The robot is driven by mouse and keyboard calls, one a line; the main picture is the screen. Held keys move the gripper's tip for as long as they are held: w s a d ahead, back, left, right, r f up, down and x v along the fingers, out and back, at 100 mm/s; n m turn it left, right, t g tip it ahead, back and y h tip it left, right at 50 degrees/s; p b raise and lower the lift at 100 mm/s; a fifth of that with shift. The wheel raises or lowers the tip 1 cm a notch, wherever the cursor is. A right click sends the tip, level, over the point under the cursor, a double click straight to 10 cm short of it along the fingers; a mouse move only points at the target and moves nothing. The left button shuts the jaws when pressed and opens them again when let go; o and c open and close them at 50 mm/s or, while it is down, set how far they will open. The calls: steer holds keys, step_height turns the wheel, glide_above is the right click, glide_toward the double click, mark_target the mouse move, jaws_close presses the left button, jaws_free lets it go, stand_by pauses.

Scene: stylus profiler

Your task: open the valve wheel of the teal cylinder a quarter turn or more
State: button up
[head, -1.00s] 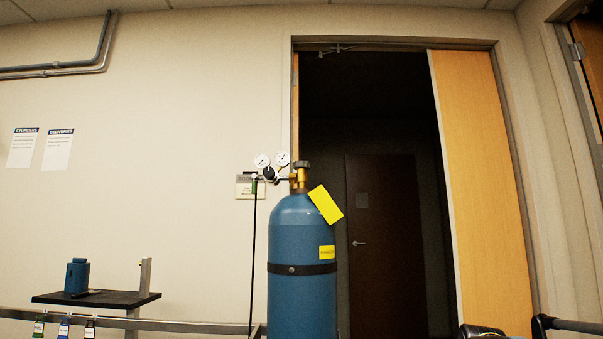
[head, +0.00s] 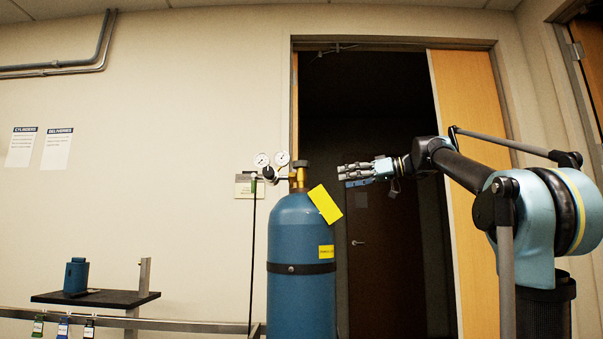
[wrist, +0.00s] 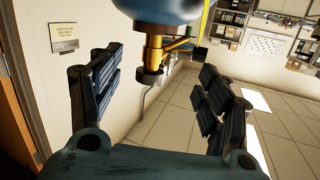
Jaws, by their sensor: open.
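The teal cylinder (head: 300,235) stands upright in front of the dark doorway, with a brass valve and the dark valve wheel (head: 300,164) on top. My gripper (head: 342,174) is to the right of the wheel at about its height, with a gap between them. In the wrist view the cylinder (wrist: 165,8) hangs from the top edge, and the valve wheel (wrist: 150,77) appears between the spread fingers of my gripper (wrist: 158,82). The fingers are open and hold nothing. A yellow tag (head: 325,204) hangs at the cylinder's right shoulder, below my fingers.
A regulator with two gauges (head: 272,160) projects left from the valve, its hose hanging down. A strap (head: 302,268) circles the cylinder. A small black shelf (head: 110,299) with a blue object (head: 76,276) is at lower left. The space right of the valve holds my arm.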

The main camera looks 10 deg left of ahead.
mark_target(300, 167)
step_height(300, 167, up, 6)
steer(key=w+a+n+y, duration=0.1)
steer(key=w+y, duration=0.1)
steer(key=shift+h, duration=0.3)
steer(key=a, duration=0.5)
steer(key=w+a, duration=0.1)
steer(key=a, duration=1.1)
steer(key=shift+w+f, duration=0.25)
steer(key=c, duration=1.1)
